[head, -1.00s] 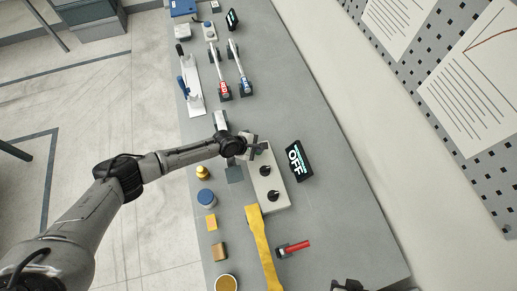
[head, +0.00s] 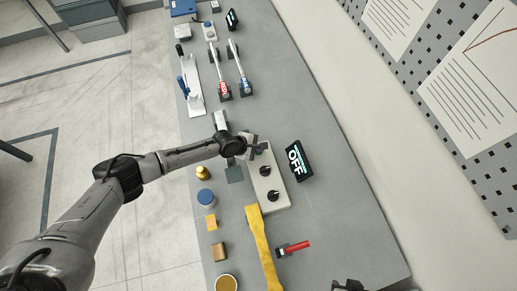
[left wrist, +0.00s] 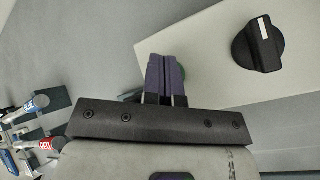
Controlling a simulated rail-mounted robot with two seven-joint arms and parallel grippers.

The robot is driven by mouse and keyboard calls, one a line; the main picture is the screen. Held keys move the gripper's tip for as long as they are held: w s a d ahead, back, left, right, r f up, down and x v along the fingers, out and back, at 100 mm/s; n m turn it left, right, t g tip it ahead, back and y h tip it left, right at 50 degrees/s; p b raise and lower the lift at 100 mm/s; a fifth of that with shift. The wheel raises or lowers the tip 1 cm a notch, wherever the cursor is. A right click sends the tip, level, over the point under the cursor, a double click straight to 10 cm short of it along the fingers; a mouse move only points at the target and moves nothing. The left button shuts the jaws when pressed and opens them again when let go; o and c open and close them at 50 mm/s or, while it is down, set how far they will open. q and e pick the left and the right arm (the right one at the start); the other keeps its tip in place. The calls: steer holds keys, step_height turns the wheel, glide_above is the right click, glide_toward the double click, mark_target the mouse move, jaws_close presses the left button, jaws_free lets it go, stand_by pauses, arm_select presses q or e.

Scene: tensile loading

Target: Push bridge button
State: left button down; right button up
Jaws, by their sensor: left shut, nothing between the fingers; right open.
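The bridge box (head: 273,182) is a pale box with two black knobs, beside a black display (head: 298,160) reading OFF. My left gripper (head: 259,148) is at the far end of the box, over its top. In the left wrist view its fingers (left wrist: 166,76) are shut with nothing between them. A green button (left wrist: 183,73) shows only as a sliver behind these fingertips; whether they touch it I cannot tell. A black knob (left wrist: 258,45) stands to the right. My right gripper (head: 348,286) is at the bottom edge, mostly cut off.
A yellow strap-like piece (head: 260,245) lies by the near end of the box, with a red-handled tool (head: 294,247) beside it. Small weights and blocks (head: 205,198) line the left edge. Red and blue labelled tools (head: 223,88) lie farther back. The right side of the table is clear.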

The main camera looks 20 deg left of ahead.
arm_select(q)
steer(key=shift+f, duration=0.2)
steer(key=shift+s+f, duration=0.1)
steer(key=shift+f, duration=0.25)
stand_by(0.4)
steer(key=shift+r+p, duration=0.3)
steer(key=shift+r, duration=0.05)
stand_by(0.4)
step_height(320, 180, up, 6)
steer(key=p, duration=0.6)
steer(key=shift+r, duration=0.15)
